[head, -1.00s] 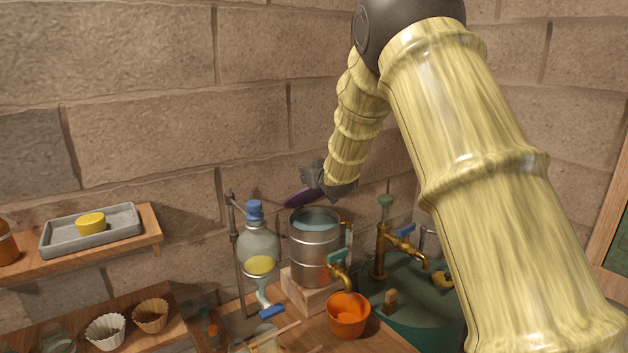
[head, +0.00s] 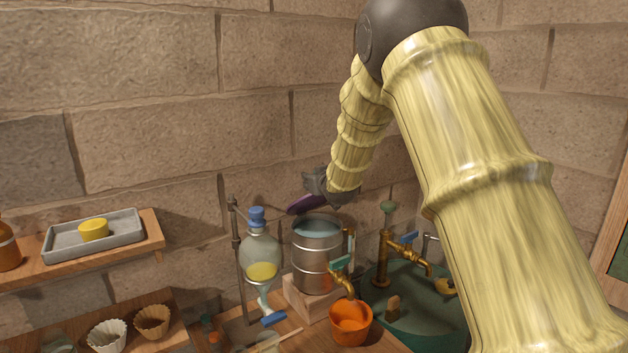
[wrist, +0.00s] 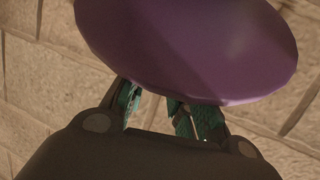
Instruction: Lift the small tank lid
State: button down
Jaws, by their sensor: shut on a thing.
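The small tank (head: 317,262) is a grey metal cylinder on a wooden block, and its top is open with bluish liquid showing inside. The round purple lid (head: 304,205) is held tilted above the tank's rim, apart from it. My gripper (head: 318,187) is shut on the lid, above the tank. In the wrist view the lid (wrist: 190,45) fills the upper part, with the gripper's green finger pads (wrist: 160,112) just below it. The part of the lid between the fingers is hidden behind its disc.
A glass separating flask (head: 259,255) with a blue cap stands left of the tank. An orange pot (head: 350,322) is under the tank's tap. A green basin (head: 425,330) with brass taps is at right. A stone wall rises close behind.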

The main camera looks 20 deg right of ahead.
jog(key=shift+s+a+f, duration=0.1)
jog(key=shift+a+f, duration=0.15)
jog(key=shift+f, duration=0.4)
jog(key=c, duration=1.5)
grip_release()
jog(key=o, duration=0.3)
jog(key=shift+w+a, duration=0.15)
jog(key=shift+w, duration=0.05)
jog(key=shift+w+f, duration=0.1)
jog(key=shift+w, duration=0.25)
jog(key=shift+s+d+r, duration=0.35)
jog(key=shift+s+r, duration=0.1)
jog(key=shift+s, duration=0.2)
jog(key=v, duration=1)
jog(key=shift+s+a, duration=0.25)
jog(key=shift+s, duration=0.1)
jog(key=shift+f, duration=0.1)
